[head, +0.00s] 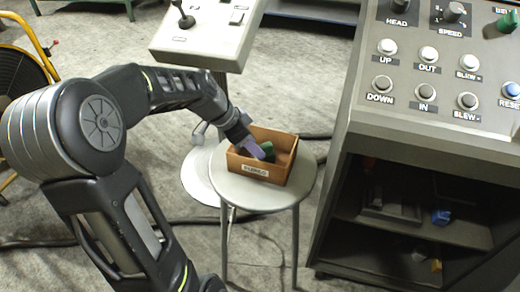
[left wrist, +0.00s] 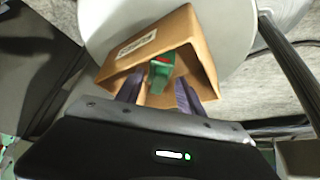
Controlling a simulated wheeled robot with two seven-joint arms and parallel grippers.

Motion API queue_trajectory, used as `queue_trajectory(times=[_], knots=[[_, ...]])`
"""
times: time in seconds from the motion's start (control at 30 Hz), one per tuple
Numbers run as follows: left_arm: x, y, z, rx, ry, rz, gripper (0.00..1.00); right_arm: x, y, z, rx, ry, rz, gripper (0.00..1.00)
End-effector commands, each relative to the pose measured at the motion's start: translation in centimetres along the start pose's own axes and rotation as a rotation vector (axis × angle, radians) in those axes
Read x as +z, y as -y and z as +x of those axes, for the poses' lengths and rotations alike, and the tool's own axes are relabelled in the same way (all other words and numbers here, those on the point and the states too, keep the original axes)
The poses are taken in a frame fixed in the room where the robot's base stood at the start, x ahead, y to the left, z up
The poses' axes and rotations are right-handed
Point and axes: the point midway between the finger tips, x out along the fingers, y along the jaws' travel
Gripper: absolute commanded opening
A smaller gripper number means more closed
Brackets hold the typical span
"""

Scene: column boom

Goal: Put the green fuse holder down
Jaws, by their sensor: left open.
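The green fuse holder (head: 268,148) is inside a small brown open box (head: 250,171) with a white label on its front. My left gripper (head: 258,152) reaches down into the box from the left, right by the holder. In the left wrist view the green fuse holder (left wrist: 161,72), with a small red part, shows just past and between the two purple fingers of my left gripper (left wrist: 158,97). The fingers stand apart, open. Whether a finger touches the holder I cannot tell. The box (left wrist: 194,40) surrounds the fingers. My right gripper does not show.
The box stands on a round grey stool (head: 226,187). A control console (head: 440,60) with buttons rises at the right, over an open shelf (head: 440,228) with small parts. A lever pedestal (head: 207,35) stands behind. A yellow-framed fan (head: 22,75) is at the left.

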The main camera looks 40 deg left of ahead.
Motion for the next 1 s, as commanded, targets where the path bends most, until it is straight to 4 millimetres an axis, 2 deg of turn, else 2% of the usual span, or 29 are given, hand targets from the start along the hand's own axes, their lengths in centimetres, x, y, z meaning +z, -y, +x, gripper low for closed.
queue_trajectory(times=[0.03, 0.1, 0.33, 1.0], knots=[[-0.2, 0.1, -1.4, -0.005, -0.002, 0.001, 0.45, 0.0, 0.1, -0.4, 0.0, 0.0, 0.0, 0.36], [-0.2, 0.1, -2.9, -0.004, -0.002, 0.0, 0.45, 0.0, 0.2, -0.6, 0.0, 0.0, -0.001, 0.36], [-0.1, 0.1, -6.0, -0.002, -0.001, 0.0, 0.45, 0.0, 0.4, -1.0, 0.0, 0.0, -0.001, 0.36], [0.0, 0.0, -6.5, 0.0, 0.0, 0.001, 0.45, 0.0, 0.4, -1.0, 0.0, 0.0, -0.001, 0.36]])
